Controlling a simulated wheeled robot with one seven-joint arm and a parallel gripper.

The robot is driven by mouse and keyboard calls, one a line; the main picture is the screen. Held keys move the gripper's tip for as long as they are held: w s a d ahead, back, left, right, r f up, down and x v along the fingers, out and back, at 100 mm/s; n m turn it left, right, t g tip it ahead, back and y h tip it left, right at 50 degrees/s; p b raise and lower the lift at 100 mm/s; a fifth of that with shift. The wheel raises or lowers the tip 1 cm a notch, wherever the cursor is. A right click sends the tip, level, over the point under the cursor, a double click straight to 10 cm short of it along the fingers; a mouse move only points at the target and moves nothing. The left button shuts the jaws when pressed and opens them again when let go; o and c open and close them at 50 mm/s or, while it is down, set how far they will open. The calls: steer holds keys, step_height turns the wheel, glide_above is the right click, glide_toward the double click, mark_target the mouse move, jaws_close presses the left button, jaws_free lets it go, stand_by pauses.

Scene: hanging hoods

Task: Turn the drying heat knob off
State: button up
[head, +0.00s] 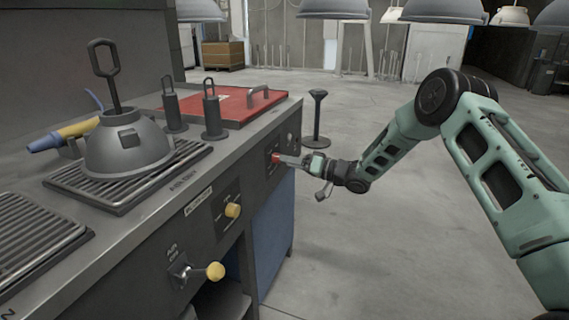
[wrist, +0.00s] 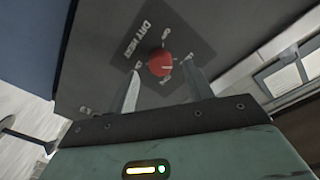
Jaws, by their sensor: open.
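The drying heat knob is a red round knob (wrist: 160,63) on a dark plate lettered "DRY HEAT" (wrist: 138,38) in the wrist view. A pale line marks its face, but I cannot tell its setting for certain. In the head view the red knob (head: 276,157) shows on the bench front at the far end, partly behind my gripper (head: 290,160). In the wrist view my gripper (wrist: 161,74) is open, with one finger on each side of the knob. I cannot tell whether either finger touches it.
Yellow knobs (head: 233,210) and (head: 215,271) sit nearer on the bench front (head: 190,240). A grey dome with a loop handle (head: 128,145) stands on a grate, and a red panel (head: 225,103) lies behind. Open floor (head: 370,240) lies right of the bench; a black post (head: 317,115) stands beyond.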

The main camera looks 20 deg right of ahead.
mark_target(277, 158)
steer(key=shift+x, duration=1.35)
steer(key=c, duration=1)
steer(key=shift+o, duration=0.2)
steer(key=shift+n+b, duration=0.3)
steer(key=shift+n, duration=0.1)
steer(key=shift+w+d+f+n+y+b, duration=0.1)
steer(key=shift+n+y+b, duration=0.2)
steer(key=shift+n+b, duration=2.7)
steer(key=shift+w+d+f+n+y+b, duration=0.2)
steer(key=shift+n+b, duration=0.75)
steer(key=shift+n, duration=3.95)
steer(key=shift+s+a+r, duration=0.15)
steer(key=shift+r, duration=0.05)
